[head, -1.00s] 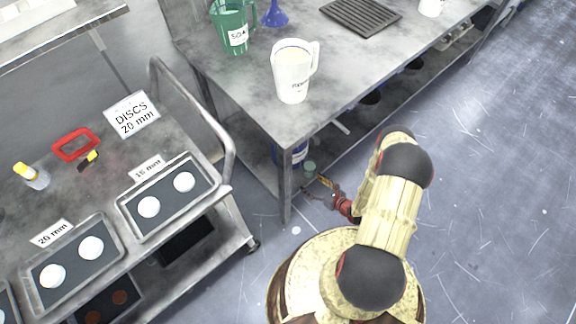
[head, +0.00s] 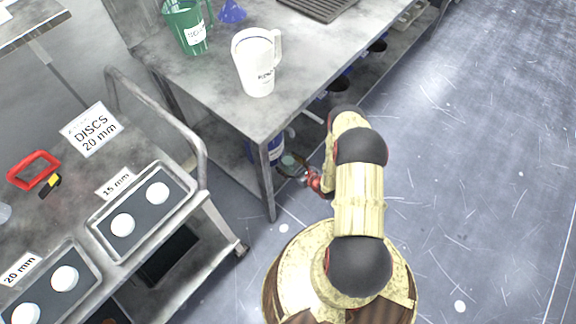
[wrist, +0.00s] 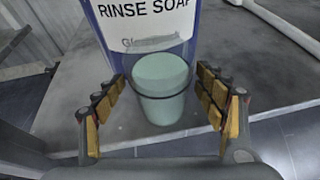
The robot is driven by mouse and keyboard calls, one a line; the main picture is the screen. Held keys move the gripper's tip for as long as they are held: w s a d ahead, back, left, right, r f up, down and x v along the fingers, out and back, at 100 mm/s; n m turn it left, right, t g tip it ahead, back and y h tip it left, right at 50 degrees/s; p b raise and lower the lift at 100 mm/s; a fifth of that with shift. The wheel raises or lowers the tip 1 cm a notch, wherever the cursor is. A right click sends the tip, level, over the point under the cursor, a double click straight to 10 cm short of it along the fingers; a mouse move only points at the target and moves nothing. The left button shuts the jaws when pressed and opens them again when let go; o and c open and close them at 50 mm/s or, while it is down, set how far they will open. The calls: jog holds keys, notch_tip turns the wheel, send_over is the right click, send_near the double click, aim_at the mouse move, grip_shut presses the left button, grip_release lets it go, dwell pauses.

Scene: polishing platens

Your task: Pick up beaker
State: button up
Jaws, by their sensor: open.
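A blue container labelled "RINSE SOAP" (wrist: 145,35) stands right behind the beaker. The grey bench (head: 240,105) overhangs this spot, with a leg (head: 266,185) nearby. A white pitcher (head: 257,65) and green pitcher (head: 187,28) stand on top. A trolley (head: 80,180) is at left.

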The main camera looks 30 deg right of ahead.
jog(key=c, duration=0.3)
jog(key=c, duration=1.4)
jog(key=shift+o, duration=0.2)
jog(key=shift+r, duration=0.15)
